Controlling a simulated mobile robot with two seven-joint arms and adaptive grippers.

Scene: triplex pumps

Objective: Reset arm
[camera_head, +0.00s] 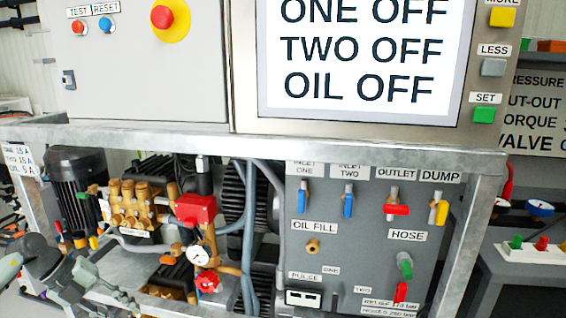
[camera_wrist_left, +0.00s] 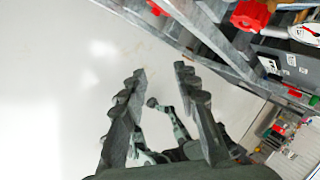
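My left arm comes in at the lower left of the head view. Its gripper (camera_head: 98,286) is in front of the lower left of the pump frame. In the left wrist view the two ridged fingers of this gripper (camera_wrist_left: 160,70) stand apart with nothing held between them. Pale floor shows beyond the fingertips. My right gripper is not seen in the head view. Grey jointed parts show past the fingers in the wrist view, and I cannot tell what they are.
The metal frame's top rail (camera_head: 270,142) crosses above the brass pump (camera_head: 130,203), pressure gauge (camera_head: 199,255) and red valve knob (camera_head: 207,282). A valve panel (camera_head: 330,222) stands right. A screen (camera_head: 362,55) reads ONE OFF, TWO OFF, OIL OFF. Open floor (camera_wrist_left: 60,90) lies left in the wrist view.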

